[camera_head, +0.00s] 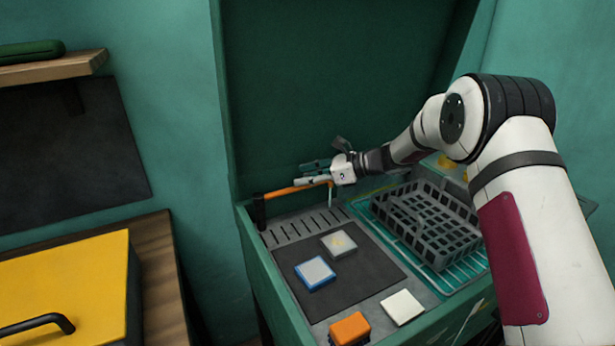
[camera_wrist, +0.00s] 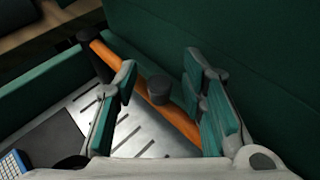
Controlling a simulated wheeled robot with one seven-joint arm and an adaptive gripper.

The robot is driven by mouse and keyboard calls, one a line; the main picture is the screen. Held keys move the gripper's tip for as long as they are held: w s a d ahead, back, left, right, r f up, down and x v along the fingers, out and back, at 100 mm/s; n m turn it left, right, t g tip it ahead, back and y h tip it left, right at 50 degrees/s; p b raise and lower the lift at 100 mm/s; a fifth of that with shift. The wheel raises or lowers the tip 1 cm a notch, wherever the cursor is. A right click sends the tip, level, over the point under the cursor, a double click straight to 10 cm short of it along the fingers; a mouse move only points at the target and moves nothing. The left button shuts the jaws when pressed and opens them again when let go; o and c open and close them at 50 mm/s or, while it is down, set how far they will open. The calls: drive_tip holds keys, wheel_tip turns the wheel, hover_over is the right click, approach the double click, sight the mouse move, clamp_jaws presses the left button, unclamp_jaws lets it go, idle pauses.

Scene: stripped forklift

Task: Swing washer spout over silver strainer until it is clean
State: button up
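The orange washer spout (camera_head: 286,191) reaches right from a black post (camera_head: 260,211) at the basin's back left corner. My gripper (camera_head: 314,173) is at the spout's outer part, against the dark green back wall. In the wrist view the spout (camera_wrist: 180,119) runs diagonally between my two spread fingers (camera_wrist: 160,74); a dark round knob (camera_wrist: 158,89) shows beside it. Contact cannot be told. A small silver-grey square with a yellowish patch (camera_head: 338,243), apparently the silver strainer, lies on the dark mat, in front of the spout and apart from it.
A blue-edged square (camera_head: 315,272) lies on the dark mat (camera_head: 369,270). A white square (camera_head: 402,307) and an orange block (camera_head: 349,327) are near the front edge. A black crate (camera_head: 433,253) stands at right. The cabinet's back wall (camera_head: 310,80) is close behind my gripper.

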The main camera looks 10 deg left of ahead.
clamp_jaws()
drive_tip(key=s+d+m+t+h+p, duration=0.2)
drive_tip(key=s+m+t+p, duration=0.2)
drive_tip(key=s+p, duration=0.7)
drive_tip(key=shift+m+t+p, duration=0.3)
drive_tip(key=shift+t+p, duration=0.2)
drive_tip(key=shift+p, duration=0.45)
unclamp_jaws()
